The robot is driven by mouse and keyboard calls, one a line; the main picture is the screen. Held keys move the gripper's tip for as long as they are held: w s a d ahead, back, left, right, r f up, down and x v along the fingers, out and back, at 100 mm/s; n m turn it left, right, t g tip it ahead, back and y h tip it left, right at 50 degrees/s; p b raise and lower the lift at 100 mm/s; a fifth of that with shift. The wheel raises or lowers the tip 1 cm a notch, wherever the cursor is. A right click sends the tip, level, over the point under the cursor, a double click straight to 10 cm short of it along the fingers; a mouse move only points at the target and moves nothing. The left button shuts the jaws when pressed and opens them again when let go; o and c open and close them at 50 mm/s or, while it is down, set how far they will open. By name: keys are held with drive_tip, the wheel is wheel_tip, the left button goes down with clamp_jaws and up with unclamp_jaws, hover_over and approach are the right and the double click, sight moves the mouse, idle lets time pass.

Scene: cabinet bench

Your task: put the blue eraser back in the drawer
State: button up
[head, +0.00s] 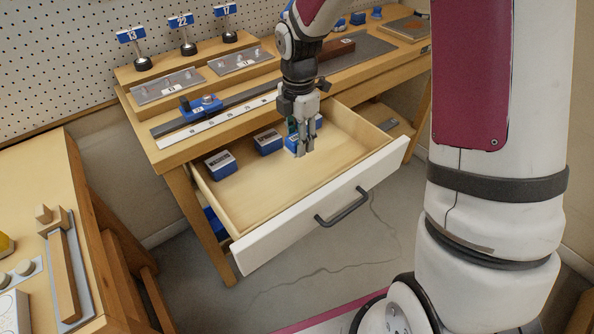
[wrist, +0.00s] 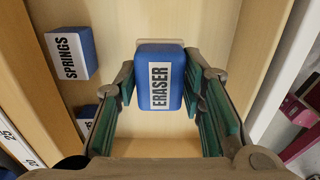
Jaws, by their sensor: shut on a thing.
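The blue eraser (wrist: 160,77), a rounded block with a white ERASER label, sits between the fingers of my gripper (wrist: 163,88) in the wrist view. The fingers, with green inner pads, are shut on its sides. In the head view my gripper (head: 306,146) points down inside the open drawer (head: 285,192), toward its back right. The eraser (head: 291,146) shows there partly hidden behind the fingers. I cannot tell whether it touches the drawer floor.
In the drawer stand a blue SPRINGS box (wrist: 70,53) and other blue boxes, among them one at the left (head: 220,165) and one in the middle (head: 268,141). The drawer front (head: 330,203) has a dark handle (head: 343,207). The drawer's front floor is clear.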

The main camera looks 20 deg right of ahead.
sight(298, 173)
wheel_tip(298, 173, down, 8)
drive_tip(key=shift+f+b, duration=0.25)
drive_tip(key=shift+b, duration=0.5)
drive_tip(key=shift+f, duration=0.1)
drive_tip(key=o, duration=1.1)
wheel_tip(298, 173, up, 12)
drive_tip(key=shift+s+r+p, duration=0.1)
drive_tip(key=shift+r+p, duration=0.15)
drive_tip(key=shift+p, duration=1)
drive_tip(key=s+r+m+h, duration=0.1)
drive_tip(key=s+r+m, duration=1)
drive_tip(key=s+r, duration=0.4)
drive_tip(key=s+m+t+y, duration=0.1)
drive_tip(key=s+m, duration=0.9)
drive_tip(key=s, duration=0.7)
drive_tip(key=shift+f+m+t, duration=0.2)
drive_tip(key=shift+m+t, duration=0.1)
drive_tip(key=shift+t, duration=0.1)
